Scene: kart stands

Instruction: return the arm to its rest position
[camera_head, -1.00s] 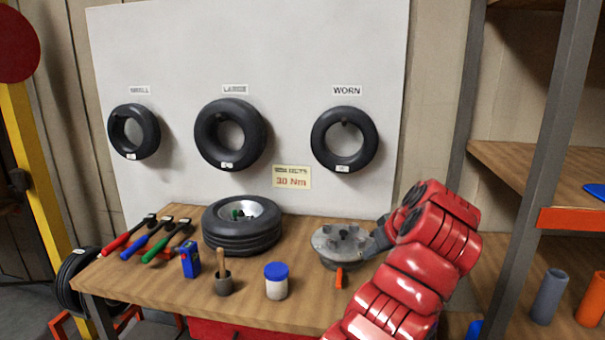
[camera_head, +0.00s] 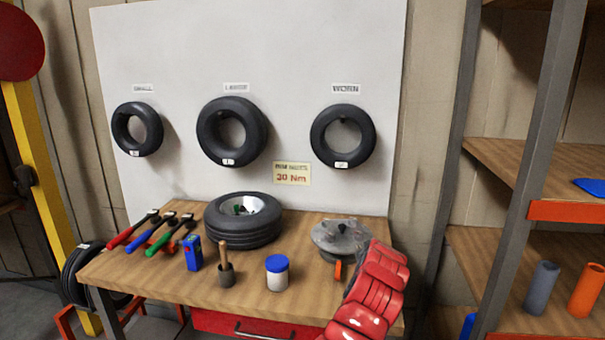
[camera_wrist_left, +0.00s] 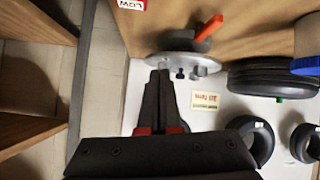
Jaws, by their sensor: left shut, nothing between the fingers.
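My left gripper (camera_wrist_left: 163,75) shows in the left wrist view, its dark fingers together with nothing between them. Its tips point toward a round grey metal hub plate with studs (camera_wrist_left: 185,65). The tips overlap the plate's edge in the picture; I cannot tell the gap. In the head view my red left arm (camera_head: 368,300) rises from the bottom, right of centre, in front of the bench's right end, and its gripper is hidden there. The hub plate (camera_head: 338,238) lies on the bench beside an orange handle (camera_head: 338,270). My right gripper is not in view.
A shelf unit (camera_head: 525,200) stands at the right.

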